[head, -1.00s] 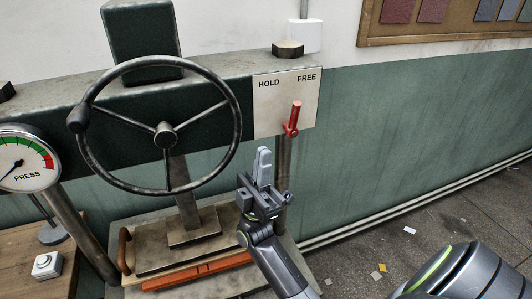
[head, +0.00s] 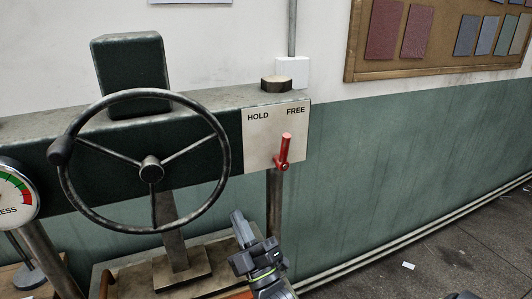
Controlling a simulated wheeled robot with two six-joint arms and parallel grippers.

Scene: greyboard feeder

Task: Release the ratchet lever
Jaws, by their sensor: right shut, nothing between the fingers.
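The ratchet lever (head: 285,149) is a short red handle on a pale plate (head: 263,147) marked HOLD on the left and FREE on the right. The lever points up and leans slightly right, towards the FREE mark. My right gripper (head: 238,217) is below and to the left of the lever, apart from it. Its fingers are shut with nothing between them. My left gripper is not in view.
A large spoked handwheel (head: 150,167) stands left of the plate on the green press beam (head: 226,110). A gauge (head: 14,195) is at the left edge. A post (head: 274,205) runs down below the plate. The floor at right is mostly clear.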

